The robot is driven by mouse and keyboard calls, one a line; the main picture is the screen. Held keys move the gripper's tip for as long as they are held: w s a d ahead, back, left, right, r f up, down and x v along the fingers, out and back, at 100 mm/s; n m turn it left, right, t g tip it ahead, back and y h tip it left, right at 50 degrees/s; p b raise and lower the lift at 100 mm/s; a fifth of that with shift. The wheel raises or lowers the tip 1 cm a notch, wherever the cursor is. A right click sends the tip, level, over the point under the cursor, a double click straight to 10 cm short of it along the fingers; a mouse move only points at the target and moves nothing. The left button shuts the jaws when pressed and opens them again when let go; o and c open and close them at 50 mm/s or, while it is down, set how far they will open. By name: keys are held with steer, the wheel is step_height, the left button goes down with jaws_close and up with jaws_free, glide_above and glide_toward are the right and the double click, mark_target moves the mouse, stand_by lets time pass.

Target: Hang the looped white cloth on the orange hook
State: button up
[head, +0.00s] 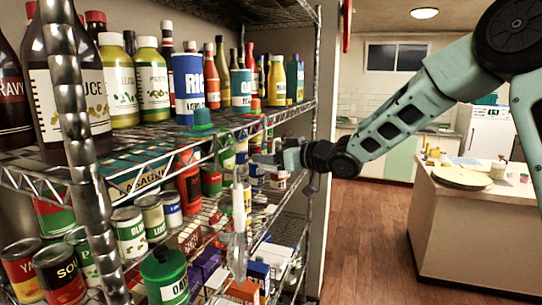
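My gripper (262,160) reaches in from the right at the middle shelves and points left. Its fingers are small and partly lost against the jars, so I cannot tell whether they are open or shut. A narrow whitish strip (239,225), likely the looped white cloth, hangs down just left of and below the fingertips. Its top is near the fingers, but I cannot tell whether they hold it. Its loop does not show clearly. I cannot make out an orange hook with certainty among the orange and red items on the shelves.
A wire shelf rack (215,132) full of bottles, cans and jars fills the left. A green can (164,274) stands at the lower front. A red object (346,25) is at the top of the wall edge. The wooden floor (365,235) is clear up to the counter (465,235).

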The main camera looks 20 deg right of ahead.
steer(key=o, duration=0.3)
steer(key=b+v, duration=0.4)
steer(key=v, duration=1.3)
steer(key=s+a+f+m+g+h+b, duration=0.1)
steer(key=s+a+f+g+h+b, duration=0.2)
steer(key=a+f, duration=0.45)
steer(key=s+a+f+m+g+h+b, duration=0.1)
steer(key=s+a+f+h+b, duration=0.3)
steer(key=f, duration=0.7)
steer(key=s+a+f+g+h, duration=0.1)
steer(key=s+f+g, duration=0.2)
steer(key=s, duration=0.5)
steer(key=s+a+f+n+g+b, duration=0.1)
steer(key=s+f, duration=0.3)
steer(key=s, duration=0.4)
steer(key=s+a+f+n+g+h, duration=0.1)
steer(key=s+a+f+g, duration=0.1)
steer(key=s, duration=0.6)
steer(key=f+g, duration=0.1)
steer(key=g, duration=0.1)
steer(key=shift+f+g+h, duration=0.3)
